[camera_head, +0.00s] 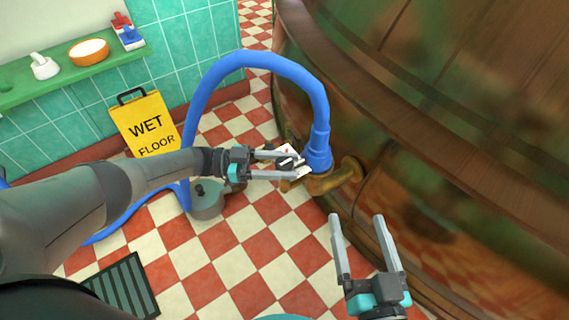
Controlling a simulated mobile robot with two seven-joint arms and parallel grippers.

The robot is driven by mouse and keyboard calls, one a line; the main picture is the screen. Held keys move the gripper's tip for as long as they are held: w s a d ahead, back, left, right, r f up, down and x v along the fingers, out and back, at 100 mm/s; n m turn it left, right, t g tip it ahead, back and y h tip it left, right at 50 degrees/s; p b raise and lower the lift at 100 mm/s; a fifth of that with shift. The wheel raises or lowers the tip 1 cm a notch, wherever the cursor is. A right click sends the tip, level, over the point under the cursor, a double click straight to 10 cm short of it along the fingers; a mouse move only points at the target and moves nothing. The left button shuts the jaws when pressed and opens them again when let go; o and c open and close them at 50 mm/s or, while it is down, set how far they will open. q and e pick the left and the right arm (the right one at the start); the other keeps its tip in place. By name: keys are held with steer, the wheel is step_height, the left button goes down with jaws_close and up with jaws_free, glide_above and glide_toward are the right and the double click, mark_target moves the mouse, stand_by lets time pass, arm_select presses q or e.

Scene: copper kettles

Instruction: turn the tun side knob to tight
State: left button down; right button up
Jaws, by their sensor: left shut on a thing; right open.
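The large copper-brown tun (440,120) fills the right of the view. A brass outlet (349,172) sticks out of its side, with a blue hose collar (319,150) standing on it. A small dark knob (287,163) sits beside the outlet's left end, over a white plate with a red mark that is partly hidden. My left gripper (300,165) comes in from the left and is shut on the knob, one finger on each side. The knob's exact setting is too small to read. My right gripper (357,217) is open and empty, in front of the tun's lower side.
The blue hose (255,62) arches over my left gripper and runs down to the floor. A yellow wet floor sign (147,122) stands by the tiled wall. A grey-green pot (207,200) and a floor grate (124,285) lie below. A green shelf (75,72) holds small items.

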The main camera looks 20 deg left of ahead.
arm_select(q)
steer(key=shift+f, duration=0.1)
stand_by(0.5)
steer(key=shift+c, duration=1.5)
jaws_free()
